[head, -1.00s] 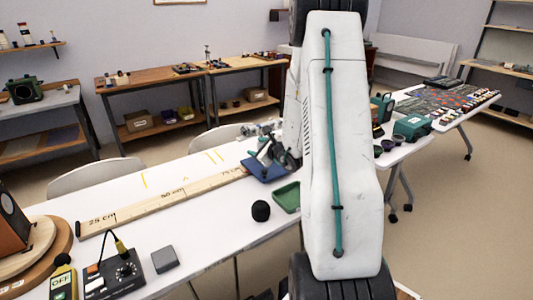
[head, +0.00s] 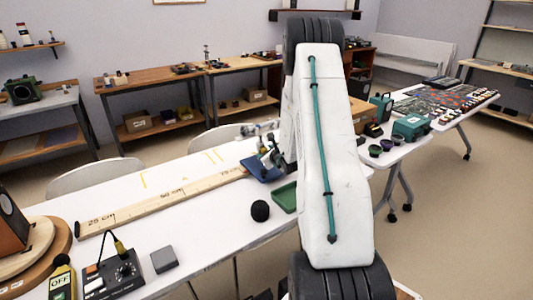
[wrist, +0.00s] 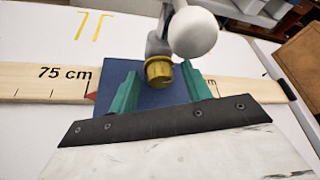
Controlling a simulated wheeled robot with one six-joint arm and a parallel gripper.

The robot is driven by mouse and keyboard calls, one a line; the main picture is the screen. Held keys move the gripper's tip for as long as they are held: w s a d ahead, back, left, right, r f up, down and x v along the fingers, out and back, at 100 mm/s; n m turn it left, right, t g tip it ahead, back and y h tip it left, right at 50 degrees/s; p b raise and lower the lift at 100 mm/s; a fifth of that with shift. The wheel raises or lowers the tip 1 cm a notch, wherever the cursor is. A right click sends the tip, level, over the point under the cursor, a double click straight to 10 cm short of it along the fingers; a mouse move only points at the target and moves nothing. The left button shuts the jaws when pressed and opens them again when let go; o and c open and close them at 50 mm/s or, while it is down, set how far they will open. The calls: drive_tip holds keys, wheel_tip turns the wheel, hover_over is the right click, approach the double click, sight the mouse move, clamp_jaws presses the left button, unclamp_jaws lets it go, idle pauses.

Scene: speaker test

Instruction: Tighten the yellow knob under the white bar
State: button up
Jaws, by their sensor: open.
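The yellow knob (wrist: 158,72) shows in the wrist view, below a whitish-grey bar (wrist: 166,18) and above a blue base plate (wrist: 150,98). A round white ball (wrist: 193,32) hangs in front of the bar and hides part of it. My gripper (wrist: 160,78) is open, with one green finger at each side of the knob in the picture. Gaps show between the fingers and the knob; I cannot tell how far apart they are in depth. In the head view the blue plate (head: 262,172) shows, but my arm hides much of the stand and gripper.
A long wooden ruler (head: 150,203) lies along the white table (head: 215,235) and passes by the blue plate. The table's middle front is mostly clear.

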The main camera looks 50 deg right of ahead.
drive_tip(key=c, duration=1)
drive_tip(key=m+y, duration=0.2)
drive_tip(key=m, duration=0.1)
drive_tip(key=shift+s+d, duration=0.1)
drive_tip(key=shift+d, duration=0.1)
drive_tip(key=m+t+y, duration=0.1)
drive_tip(key=m+y, duration=0.2)
drive_tip(key=m, duration=0.1)
drive_tip(key=shift+d, duration=0.2)
drive_tip(key=shift+m, duration=0.3)
